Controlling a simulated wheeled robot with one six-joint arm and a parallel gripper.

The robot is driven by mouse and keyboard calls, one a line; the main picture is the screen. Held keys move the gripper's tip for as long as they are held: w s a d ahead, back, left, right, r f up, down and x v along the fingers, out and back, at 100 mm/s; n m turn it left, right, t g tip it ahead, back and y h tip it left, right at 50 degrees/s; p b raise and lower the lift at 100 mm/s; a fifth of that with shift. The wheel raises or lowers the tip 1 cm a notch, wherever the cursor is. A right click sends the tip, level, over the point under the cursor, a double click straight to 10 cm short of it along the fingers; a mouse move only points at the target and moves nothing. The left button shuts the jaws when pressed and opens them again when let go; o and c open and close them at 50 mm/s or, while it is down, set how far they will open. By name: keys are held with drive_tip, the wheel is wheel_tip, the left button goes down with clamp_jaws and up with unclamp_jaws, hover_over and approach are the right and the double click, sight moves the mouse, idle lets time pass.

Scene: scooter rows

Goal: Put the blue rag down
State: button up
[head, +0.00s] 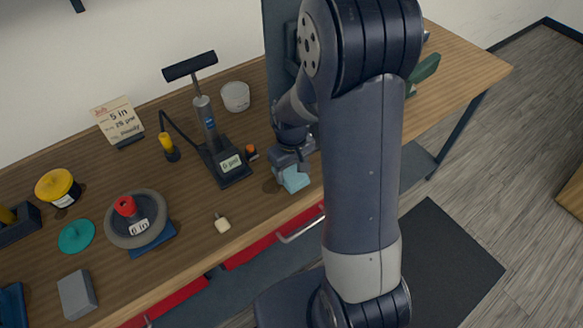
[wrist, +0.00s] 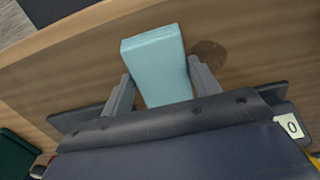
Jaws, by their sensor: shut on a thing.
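The blue rag (wrist: 158,62) is a pale blue folded block between the two fingers of my gripper (wrist: 162,88) in the wrist view. My gripper is shut on it. In the head view the rag (head: 294,179) hangs below my gripper (head: 290,165) near the front edge of the wooden workbench (head: 255,215). A dark shadow lies on the wood beside it. I cannot tell whether the rag touches the bench top.
A pump (head: 228,165) with a gauge stands left of my gripper, with a small orange-capped bottle (head: 251,153) between. A white cup (head: 236,96) is behind. A small cream-coloured bottle (head: 222,224) and a wheel (head: 137,220) are further left. Red drawers (head: 270,245) are below the front edge.

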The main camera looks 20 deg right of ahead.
sight(291, 172)
drive_tip(key=shift+f+b, duration=0.3)
drive_tip(key=o, duration=1)
drive_tip(key=shift+o, duration=0.2)
drive_tip(key=shift+r+p, duration=0.15)
drive_tip(key=shift+p, duration=0.15)
wheel_tip(291, 172, up, 11)
drive_tip(key=b, duration=0.1)
drive_tip(key=shift+b, duration=0.3)
drive_tip(key=shift+f, duration=0.2)
